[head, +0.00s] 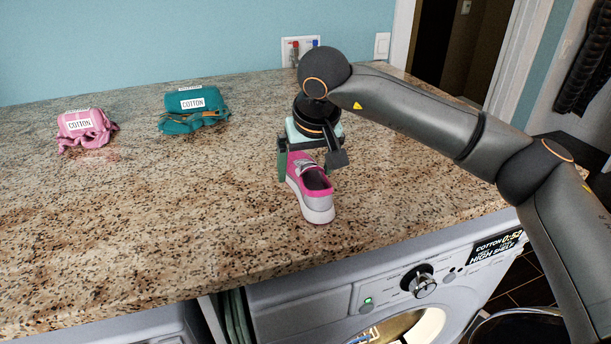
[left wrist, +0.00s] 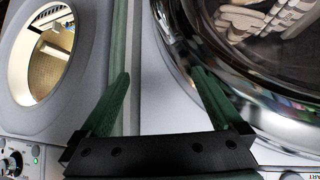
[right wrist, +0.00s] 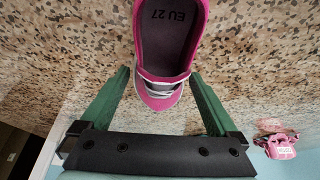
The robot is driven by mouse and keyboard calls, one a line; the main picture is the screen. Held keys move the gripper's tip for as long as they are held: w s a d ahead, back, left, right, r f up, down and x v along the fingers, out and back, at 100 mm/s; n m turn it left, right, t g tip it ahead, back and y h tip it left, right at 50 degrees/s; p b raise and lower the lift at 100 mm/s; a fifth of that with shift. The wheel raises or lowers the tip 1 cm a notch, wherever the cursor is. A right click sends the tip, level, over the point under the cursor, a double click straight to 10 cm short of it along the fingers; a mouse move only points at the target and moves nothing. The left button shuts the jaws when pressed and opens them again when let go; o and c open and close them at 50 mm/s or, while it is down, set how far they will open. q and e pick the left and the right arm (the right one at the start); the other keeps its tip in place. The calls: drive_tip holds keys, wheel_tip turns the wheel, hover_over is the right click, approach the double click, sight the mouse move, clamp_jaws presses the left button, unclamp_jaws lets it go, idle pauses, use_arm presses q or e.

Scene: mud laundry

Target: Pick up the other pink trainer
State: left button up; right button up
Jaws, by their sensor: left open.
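One pink trainer (head: 318,208) with a pale grey sole and heel stands upright on the granite counter. Its inside, marked EU 27, and its pink toe show in the right wrist view (right wrist: 158,95). My right gripper (head: 309,170) is above the toe end, its fingers on either side of the shoe. In the right wrist view the fingers are open, with gaps to the toe. My left gripper (left wrist: 162,85) is open and empty in front of the laundry machines; it is out of the head view. I see no second trainer.
A pink bundle (head: 82,129) and a teal bundle (head: 192,112), both labelled COTTON, lie on the counter (head: 150,230) at the back left. A washing machine (head: 300,295) stands below the front edge. The counter left of the trainer is clear.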

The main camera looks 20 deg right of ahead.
drive_tip(key=shift+r, duration=0.1)
drive_tip(key=c, duration=1.1)
drive_tip(key=shift+c, duration=0.2)
